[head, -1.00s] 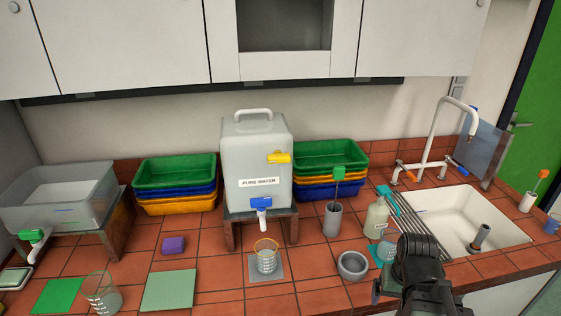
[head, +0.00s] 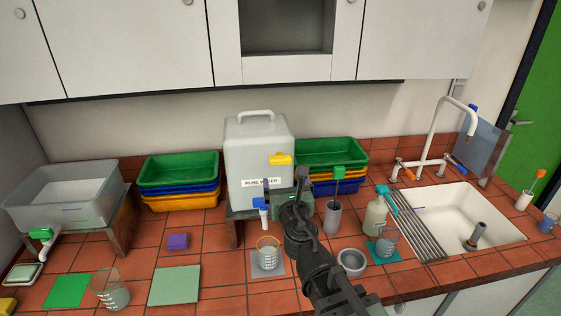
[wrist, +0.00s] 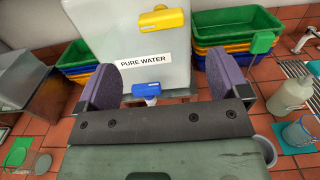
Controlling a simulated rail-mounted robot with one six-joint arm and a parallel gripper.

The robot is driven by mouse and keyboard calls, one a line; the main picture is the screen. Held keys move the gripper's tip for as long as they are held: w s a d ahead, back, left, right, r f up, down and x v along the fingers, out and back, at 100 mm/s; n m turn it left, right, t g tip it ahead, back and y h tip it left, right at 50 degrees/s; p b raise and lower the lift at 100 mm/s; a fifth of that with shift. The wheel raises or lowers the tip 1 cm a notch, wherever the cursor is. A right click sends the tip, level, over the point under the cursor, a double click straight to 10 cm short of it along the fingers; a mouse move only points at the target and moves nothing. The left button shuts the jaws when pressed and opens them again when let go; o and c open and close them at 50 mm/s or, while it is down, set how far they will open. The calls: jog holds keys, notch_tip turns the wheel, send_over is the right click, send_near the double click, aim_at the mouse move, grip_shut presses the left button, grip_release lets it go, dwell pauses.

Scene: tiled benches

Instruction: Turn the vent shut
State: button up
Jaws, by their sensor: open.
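The PURE WATER tank (head: 258,150) stands on a raised stand at the back of the bench. A yellow vent handle (head: 280,159) lies sideways on its upper front; it also shows at the top of the wrist view (wrist: 160,20). A blue-handled tap (head: 261,206) is low on the tank's front, and its blue handle also shows in the wrist view (wrist: 146,90). My gripper (head: 285,187) is in front of the tank's lower right, below the vent, and partly covers the label. In the wrist view its purple fingers (wrist: 163,78) are spread apart, with nothing between them.
A beaker (head: 268,256) stands under the tap. A grey bowl (head: 352,262), a bottle (head: 375,214) and a grey cup (head: 332,218) are to the right. Stacked trays (head: 180,170) flank the tank. The sink (head: 480,222) is at far right.

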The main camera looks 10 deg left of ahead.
aim_at(281, 163)
jog(key=x, duration=1)
jog(key=shift+w, duration=0.4)
jog(key=c, duration=0.9)
